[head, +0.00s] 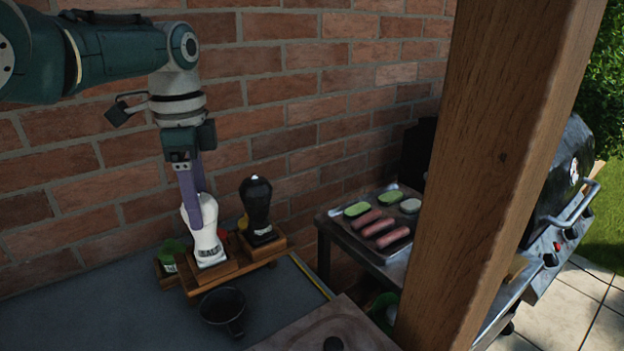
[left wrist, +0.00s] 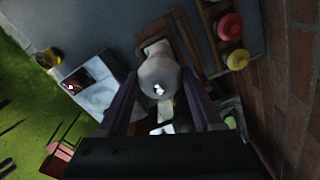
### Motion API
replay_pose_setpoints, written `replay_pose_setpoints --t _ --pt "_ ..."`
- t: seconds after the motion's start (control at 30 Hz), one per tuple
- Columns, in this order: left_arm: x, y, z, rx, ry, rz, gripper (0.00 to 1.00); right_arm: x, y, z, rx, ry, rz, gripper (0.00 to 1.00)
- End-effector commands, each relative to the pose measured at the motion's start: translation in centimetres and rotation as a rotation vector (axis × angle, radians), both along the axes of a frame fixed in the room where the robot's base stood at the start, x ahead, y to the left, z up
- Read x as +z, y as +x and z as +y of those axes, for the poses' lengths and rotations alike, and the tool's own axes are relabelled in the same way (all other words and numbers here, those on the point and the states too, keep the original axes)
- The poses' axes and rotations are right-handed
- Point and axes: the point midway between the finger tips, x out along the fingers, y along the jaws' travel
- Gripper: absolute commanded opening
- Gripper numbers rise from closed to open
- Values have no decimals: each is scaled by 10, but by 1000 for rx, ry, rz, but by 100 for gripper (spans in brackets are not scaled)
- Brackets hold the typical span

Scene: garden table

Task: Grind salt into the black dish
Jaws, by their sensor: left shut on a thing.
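A white grinder (head: 207,243), which I take for the salt, stands almost upright at the left part of a wooden rack (head: 228,273). My left gripper (head: 196,208) comes down from above and is shut on its upper part. In the left wrist view, the grinder's round white top (left wrist: 158,77) sits between the two purple fingers (left wrist: 160,105). The black dish (head: 222,309) rests on the grey tabletop just in front of the rack; its inside looks dark. My right gripper is not in view.
A black grinder (head: 257,206) stands at the rack's right. Green (head: 172,253), red and yellow bottles stand partly hidden behind. A brick wall (head: 280,100) is close at the back. A wooden post (head: 490,160) blocks the right. The tabletop (head: 100,315) left of the dish is clear.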

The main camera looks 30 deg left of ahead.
Motion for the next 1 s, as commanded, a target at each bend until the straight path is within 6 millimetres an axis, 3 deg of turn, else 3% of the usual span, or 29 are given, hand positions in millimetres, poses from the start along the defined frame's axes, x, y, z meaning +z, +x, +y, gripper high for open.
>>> replay_pose_setpoints --t 0.17,0.47,0.8,1.0 --pt "0 0 0 -167 0 0 0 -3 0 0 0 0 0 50" --pt "1 0 0 -155 -1 0 0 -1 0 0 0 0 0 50" --pt "1 0 -1 368 -2 1 0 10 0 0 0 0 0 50" --pt "0 0 0 432 0 0 0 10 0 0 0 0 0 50"
